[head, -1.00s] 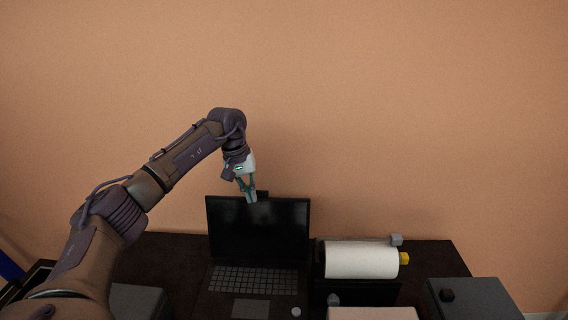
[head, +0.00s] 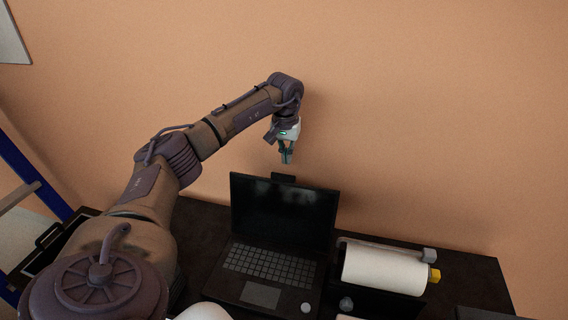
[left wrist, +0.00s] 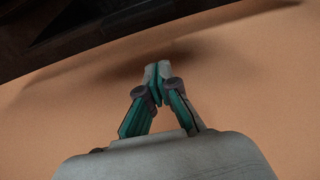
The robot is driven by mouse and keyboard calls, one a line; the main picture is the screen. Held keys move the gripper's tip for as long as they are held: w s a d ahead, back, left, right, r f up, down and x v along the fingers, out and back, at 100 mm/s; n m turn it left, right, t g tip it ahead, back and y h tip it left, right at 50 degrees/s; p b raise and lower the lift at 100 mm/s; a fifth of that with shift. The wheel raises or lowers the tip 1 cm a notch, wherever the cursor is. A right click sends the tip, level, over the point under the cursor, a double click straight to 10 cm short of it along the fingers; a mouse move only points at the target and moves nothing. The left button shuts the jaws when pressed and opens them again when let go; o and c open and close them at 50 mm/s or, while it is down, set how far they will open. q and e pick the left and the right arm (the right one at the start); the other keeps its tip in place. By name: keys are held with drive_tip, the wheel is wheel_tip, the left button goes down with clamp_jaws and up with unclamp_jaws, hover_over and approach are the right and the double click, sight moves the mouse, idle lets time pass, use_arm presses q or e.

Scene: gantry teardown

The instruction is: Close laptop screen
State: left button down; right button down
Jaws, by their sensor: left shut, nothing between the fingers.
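The black laptop stands open on the dark table, its screen (head: 283,212) upright and its keyboard (head: 268,264) facing up. My left gripper (head: 287,158) is just above and behind the top edge of the screen, pointing down, apart from the screen as far as I can tell. Its fingers are shut and empty. In the left wrist view the same fingertips (left wrist: 157,68) meet in front of the orange wall, with a dark edge across the top that I cannot identify for sure. My right gripper is not in view.
A white paper roll (head: 384,268) with a yellow end piece (head: 434,275) lies right of the laptop. A small round white object (head: 306,307) sits at the laptop's front right. A dark tray (head: 42,250) is at the left. The orange wall (head: 430,120) rises close behind the table.

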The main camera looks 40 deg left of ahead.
use_arm(q)
drive_tip(key=s, duration=0.1)
drive_tip(key=s+d+f+p, duration=0.1)
drive_tip(key=s+p, duration=0.1)
drive_tip(key=shift+d+f, duration=0.25)
drive_tip(key=shift+d, duration=0.15)
drive_tip(key=shift+s, duration=0.1)
